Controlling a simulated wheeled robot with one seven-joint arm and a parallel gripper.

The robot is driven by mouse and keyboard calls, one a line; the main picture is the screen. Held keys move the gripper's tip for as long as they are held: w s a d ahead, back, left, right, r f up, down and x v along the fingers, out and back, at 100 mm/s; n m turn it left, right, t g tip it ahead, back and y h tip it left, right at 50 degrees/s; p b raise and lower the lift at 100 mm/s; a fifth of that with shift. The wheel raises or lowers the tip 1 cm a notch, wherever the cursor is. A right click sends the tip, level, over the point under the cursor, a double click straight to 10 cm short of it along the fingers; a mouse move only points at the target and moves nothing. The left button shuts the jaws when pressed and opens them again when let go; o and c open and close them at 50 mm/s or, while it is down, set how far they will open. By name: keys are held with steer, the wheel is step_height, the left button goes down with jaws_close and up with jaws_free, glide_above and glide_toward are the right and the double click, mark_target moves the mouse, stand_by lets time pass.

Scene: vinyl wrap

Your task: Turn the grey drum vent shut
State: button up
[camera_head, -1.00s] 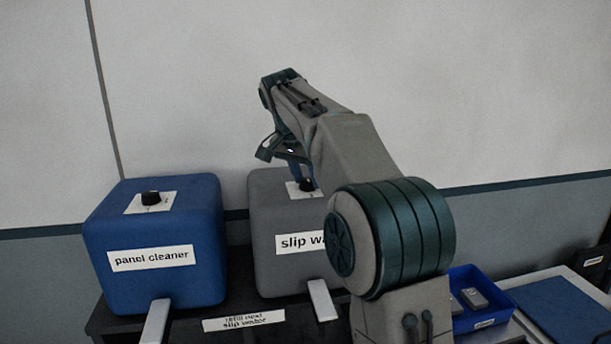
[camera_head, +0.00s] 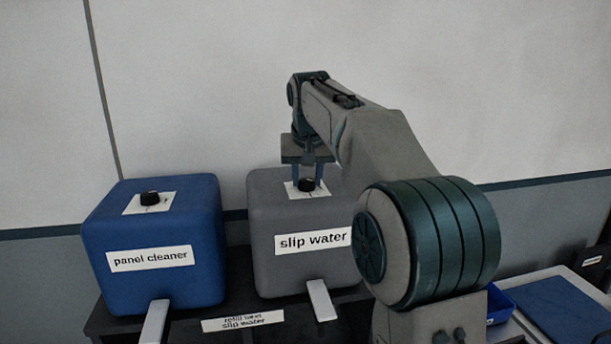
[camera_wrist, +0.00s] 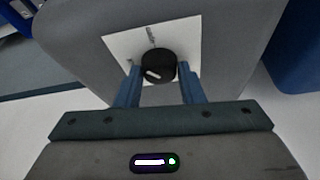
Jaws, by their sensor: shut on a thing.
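The grey drum (camera_head: 270,230), labelled "slip water", stands right of the blue drum. Its vent is a round black knob (camera_head: 306,185) on a white plate (camera_head: 292,190) on the drum's top; the knob also shows in the wrist view (camera_wrist: 157,66). A white mark on the knob points to the lower left in the wrist view. Small marks on the plate (camera_wrist: 118,45) sit above and left of the knob, too small to read. My gripper (camera_head: 307,184) points down from above, its blue fingers shut on the knob from both sides; it also shows in the wrist view (camera_wrist: 160,74).
A blue drum (camera_head: 150,285) labelled "panel cleaner" has a similar black knob (camera_head: 150,198) on top. Both drums stand on a dark stand (camera_head: 180,325) with a label on its front. A blue bin (camera_head: 502,305) and blue mat (camera_head: 570,305) lie at right. The wall is behind.

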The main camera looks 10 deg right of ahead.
steer(key=n+y, duration=0.2)
steer(key=n, duration=0.3)
steer(key=shift+d+n, duration=0.15)
steer(key=shift+n, duration=0.15)
steer(key=n+y, duration=0.1)
steer(key=n, duration=0.1)
steer(key=n+g, duration=0.1)
steer(key=n, duration=0.1)
steer(key=shift+w+d+n+y, duration=0.1)
steer(key=shift+n+y, duration=0.3)
steer(key=shift+g, duration=0.3)
steer(key=o, duration=1)
steer(key=shift+v, duration=6.85)
